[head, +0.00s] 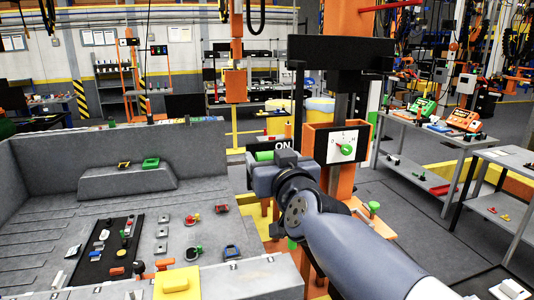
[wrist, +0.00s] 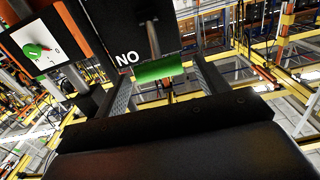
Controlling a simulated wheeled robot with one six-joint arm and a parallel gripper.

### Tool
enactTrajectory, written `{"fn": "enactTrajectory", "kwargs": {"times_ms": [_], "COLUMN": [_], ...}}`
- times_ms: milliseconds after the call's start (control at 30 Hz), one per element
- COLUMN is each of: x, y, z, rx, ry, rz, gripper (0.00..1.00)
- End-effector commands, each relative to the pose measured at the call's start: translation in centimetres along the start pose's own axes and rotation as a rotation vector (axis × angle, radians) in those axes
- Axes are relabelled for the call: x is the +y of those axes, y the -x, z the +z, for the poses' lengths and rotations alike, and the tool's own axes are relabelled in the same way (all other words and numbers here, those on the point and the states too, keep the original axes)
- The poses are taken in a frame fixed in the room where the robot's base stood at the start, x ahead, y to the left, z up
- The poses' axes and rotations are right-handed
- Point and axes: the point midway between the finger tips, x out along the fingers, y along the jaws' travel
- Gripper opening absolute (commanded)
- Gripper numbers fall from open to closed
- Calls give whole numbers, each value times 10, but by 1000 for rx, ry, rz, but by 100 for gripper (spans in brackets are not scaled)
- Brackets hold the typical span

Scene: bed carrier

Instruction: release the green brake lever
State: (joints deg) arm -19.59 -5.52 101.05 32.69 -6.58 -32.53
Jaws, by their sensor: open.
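The green brake lever handle (wrist: 158,70) is a short bar on a thin grey shaft, in front of a black plate with the letters ON, which appear inverted in the wrist view. It also shows in the head view (head: 264,156), beside the ON plate (head: 282,146). My gripper (wrist: 163,80) is open. In the wrist view its two fingers stand to the left and right of the green bar, with gaps visible on both sides. In the head view my gripper (head: 272,172) is right at the handle, and its fingertips are mostly hidden.
A white dial panel with a green knob (head: 347,149) is on the orange post to the right. A grey carrier bed (head: 60,217) with several small parts lies to the left. Workbenches (head: 416,137) stand at the right. Grey floor (head: 417,226) is clear between.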

Motion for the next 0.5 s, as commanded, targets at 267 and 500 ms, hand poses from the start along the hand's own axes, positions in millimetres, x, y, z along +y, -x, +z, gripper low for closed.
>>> {"fn": "enactTrajectory", "kwargs": {"times_ms": [267, 500], "x": [0, 0], "y": [-30, -36], "z": [1, 1], "rx": [-1, 0], "ry": [0, 0], "rz": [0, 0], "gripper": [69, 69]}}
